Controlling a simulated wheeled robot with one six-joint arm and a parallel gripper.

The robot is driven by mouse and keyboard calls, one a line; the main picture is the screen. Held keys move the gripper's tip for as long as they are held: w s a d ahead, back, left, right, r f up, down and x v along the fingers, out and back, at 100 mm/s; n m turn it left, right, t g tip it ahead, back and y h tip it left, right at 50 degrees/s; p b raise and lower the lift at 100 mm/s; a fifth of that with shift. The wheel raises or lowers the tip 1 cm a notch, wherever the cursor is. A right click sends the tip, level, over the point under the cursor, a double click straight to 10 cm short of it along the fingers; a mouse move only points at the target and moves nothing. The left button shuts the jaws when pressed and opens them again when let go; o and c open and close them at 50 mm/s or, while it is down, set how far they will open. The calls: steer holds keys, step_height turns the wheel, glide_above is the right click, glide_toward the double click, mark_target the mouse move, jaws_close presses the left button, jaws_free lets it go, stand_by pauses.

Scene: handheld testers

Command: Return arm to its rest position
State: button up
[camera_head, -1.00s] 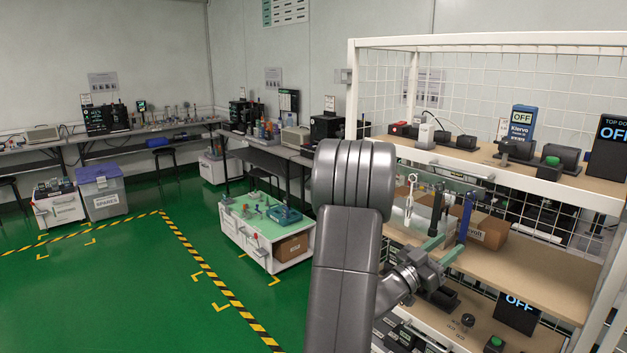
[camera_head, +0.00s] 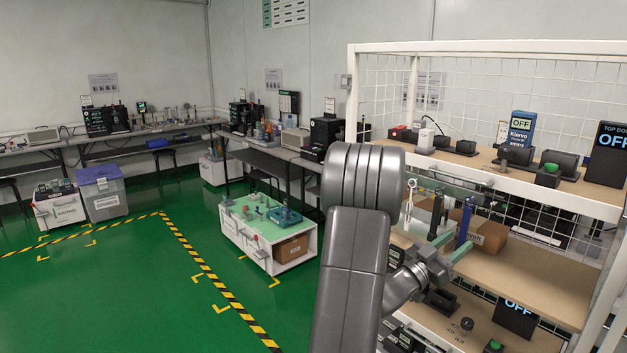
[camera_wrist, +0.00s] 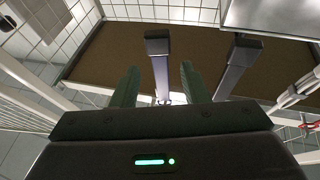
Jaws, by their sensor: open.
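My gripper (camera_head: 451,247) is at the right of the head view, in front of the shelf rack, with its two green fingers apart. In the wrist view my gripper (camera_wrist: 158,82) is open, its fingers spread on either side of a grey post-like thing (camera_wrist: 160,72). I cannot tell whether they touch it. A second similar post (camera_wrist: 236,68) stands to the right of the fingers. In the head view a blue upright thing (camera_head: 464,226) is close beside the fingers. My arm covers part of the rack's left side.
The white rack (camera_head: 480,47) has an upper shelf with several devices and a blue Klervo box (camera_head: 521,127). A cardboard box (camera_head: 490,236) sits on the middle shelf (camera_head: 520,275). A white cart (camera_head: 245,236) stands left of my arm.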

steer(key=shift+d+f+b, duration=0.1)
steer(key=shift+f+b, duration=0.25)
steer(key=shift+b, duration=0.05)
steer(key=b+v, duration=0.2)
steer(key=v, duration=1.1)
steer(key=p+x, duration=0.1)
steer(key=x, duration=0.3)
steer(key=p+x, duration=0.1)
steer(key=x, duration=0.8)
steer(key=shift+r+p, duration=0.25)
steer(key=shift+p, duration=0.15)
steer(key=shift+r+p, duration=0.35)
steer(key=shift+p, duration=0.1)
steer(key=shift+s+r+p, duration=0.1)
steer(key=shift+p, duration=0.35)
steer(key=s+a+b, duration=0.3)
steer(key=s+a, duration=0.3)
steer(key=a, duration=0.2)
steer(key=w+a+f+n+t+y+p, duration=0.2)
steer(key=w+a+f+n+t+y, duration=0.1)
steer(key=w+y, duration=0.4)
steer(key=shift+w+f+n+t+y, duration=0.15)
steer(key=shift+w+n+t+y, duration=0.15)
steer(key=shift+w+n+t, duration=0.5)
